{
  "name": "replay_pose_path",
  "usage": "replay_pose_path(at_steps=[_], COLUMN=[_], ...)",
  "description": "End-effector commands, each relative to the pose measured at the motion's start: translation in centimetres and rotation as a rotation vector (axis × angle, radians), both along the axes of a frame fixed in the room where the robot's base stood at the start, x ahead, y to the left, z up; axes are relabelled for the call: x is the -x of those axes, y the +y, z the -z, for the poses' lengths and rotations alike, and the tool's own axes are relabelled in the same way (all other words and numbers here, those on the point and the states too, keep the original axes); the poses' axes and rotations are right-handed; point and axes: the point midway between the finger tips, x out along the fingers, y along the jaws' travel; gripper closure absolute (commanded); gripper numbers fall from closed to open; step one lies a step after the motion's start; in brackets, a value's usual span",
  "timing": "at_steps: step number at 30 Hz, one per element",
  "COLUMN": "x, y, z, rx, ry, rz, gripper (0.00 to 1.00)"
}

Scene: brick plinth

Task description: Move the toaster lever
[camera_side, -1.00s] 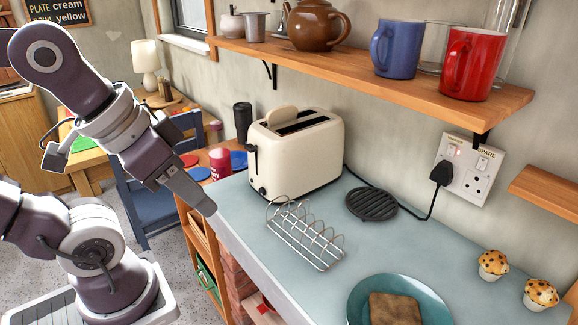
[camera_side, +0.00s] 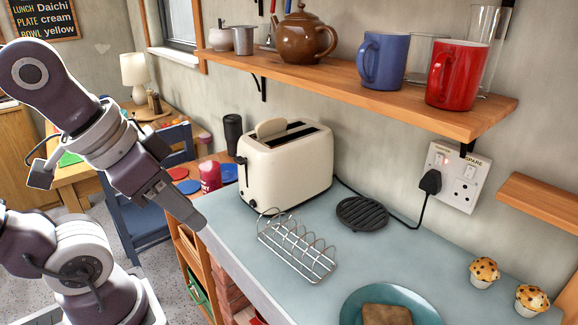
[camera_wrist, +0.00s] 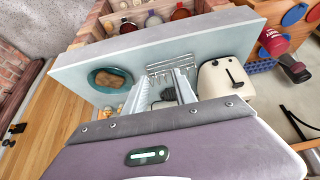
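The cream toaster (camera_side: 285,168) stands upright on the blue-grey counter, with a slice of bread (camera_side: 270,128) sticking out of a slot. Its black lever (camera_side: 241,160) is high on the end facing my arm. The toaster also shows in the wrist view (camera_wrist: 215,82), right of my fingers. My gripper (camera_side: 198,222) points down and right, beside the counter's edge, left of and below the lever, touching nothing. In the wrist view, my gripper's two fingers (camera_wrist: 165,80) are apart with nothing between them. In the side view they overlap.
A wire toast rack (camera_side: 297,246) stands in front of the toaster. A black trivet (camera_side: 362,213), a teal plate with toast (camera_side: 350,303) and two muffins (camera_side: 485,270) are farther right. A wooden shelf (camera_side: 400,95) with mugs and a teapot overhangs the back.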

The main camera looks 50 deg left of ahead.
Motion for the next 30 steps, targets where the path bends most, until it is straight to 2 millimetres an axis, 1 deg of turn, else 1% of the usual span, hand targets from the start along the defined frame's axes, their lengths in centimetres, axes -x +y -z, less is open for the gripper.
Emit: replay_pose_path(at_steps=[3, 4, 7, 8, 9, 11, 12, 14, 15, 17, 18, 20, 21, 24, 27, 30], x=[0.0, 0.0, -0.6, -1.1, -2.0, -4.0, -5.6, -8.0, -9.6, -11.8, -13.1, -15.0, -16.2, -18.3, -19.7, -20.3], y=[0.0, 0.0, 0.2, 0.4, 0.8, 1.8, 2.6, 4.3, 5.5, 7.5, 9.0, 11.3, 12.9, 16.6, 19.7, 21.6], z=[0.0, 0.0, -0.4, -0.7, -1.3, -2.3, -3.0, -3.9, -4.2, -4.5, -4.6, -4.4, -4.1, -3.2, -2.2, -1.4], rx=[0.0, 0.0, -0.004, -0.007, -0.014, -0.025, -0.032, -0.039, -0.042, -0.044, -0.044, -0.04, -0.036, -0.025, -0.013, -0.005], ry=[0.0, 0.0, 0.009, 0.019, 0.036, 0.07, 0.096, 0.138, 0.164, 0.202, 0.227, 0.262, 0.284, 0.33, 0.362, 0.382], rz=[0.0, 0.0, -0.005, -0.007, -0.01, -0.017, -0.019, -0.024, -0.026, -0.027, -0.027, -0.025, -0.024, -0.018, -0.012, -0.004], gripper=[0.67, 0.71, 0.91, 0.97, 1.0, 1.0, 1.0, 1.0, 1.0, 1.0, 1.0, 1.0, 1.0, 1.0, 1.0, 1.0])
